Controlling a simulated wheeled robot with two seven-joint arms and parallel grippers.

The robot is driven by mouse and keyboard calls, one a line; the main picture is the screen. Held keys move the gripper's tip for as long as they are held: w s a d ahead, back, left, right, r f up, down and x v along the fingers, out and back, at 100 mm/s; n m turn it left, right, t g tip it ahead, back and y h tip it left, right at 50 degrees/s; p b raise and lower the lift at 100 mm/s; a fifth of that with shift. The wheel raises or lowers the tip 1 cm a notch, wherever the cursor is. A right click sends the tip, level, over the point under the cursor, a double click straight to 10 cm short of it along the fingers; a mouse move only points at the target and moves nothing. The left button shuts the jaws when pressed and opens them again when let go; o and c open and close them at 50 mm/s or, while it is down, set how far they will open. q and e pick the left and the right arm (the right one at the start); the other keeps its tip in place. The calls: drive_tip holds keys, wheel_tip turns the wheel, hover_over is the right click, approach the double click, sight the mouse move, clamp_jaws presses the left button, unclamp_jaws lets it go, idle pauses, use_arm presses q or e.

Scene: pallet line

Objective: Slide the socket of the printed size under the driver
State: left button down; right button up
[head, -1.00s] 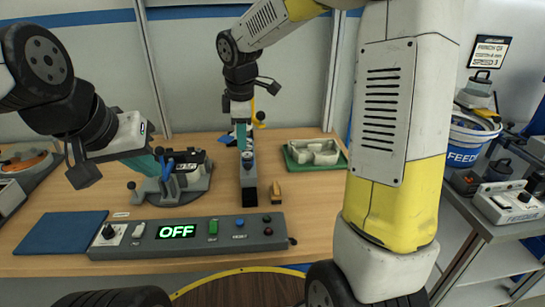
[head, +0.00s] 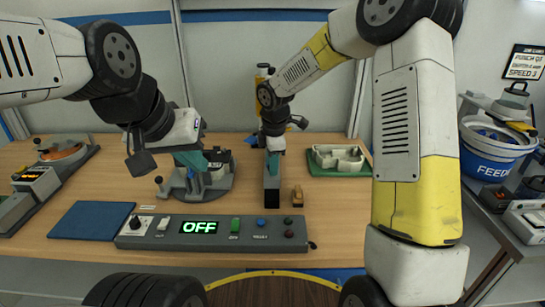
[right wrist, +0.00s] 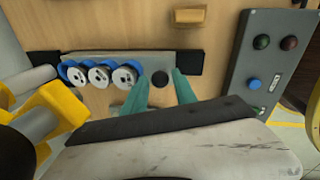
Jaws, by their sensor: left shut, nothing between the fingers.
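A grey socket rail (head: 272,202) runs away from me on the bench. My right gripper (head: 273,164) is low over the rail. Its teal fingers (right wrist: 160,84) stand apart, either side of the dark spot, with nothing clearly gripped. My left gripper (head: 195,160) is shut and empty above a round grey fixture (head: 213,186). No printed size is readable.
A control box (head: 212,232) reading OFF spans the bench front. A blue mat (head: 89,220) lies left, a green tray (head: 340,163) back right. A small tan block (head: 298,197) lies right of the rail. A FEEDER bucket (head: 492,152) stands far right.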

drive_tip(key=shift+f, duration=0.2)
clamp_jaws()
idle(1.3)
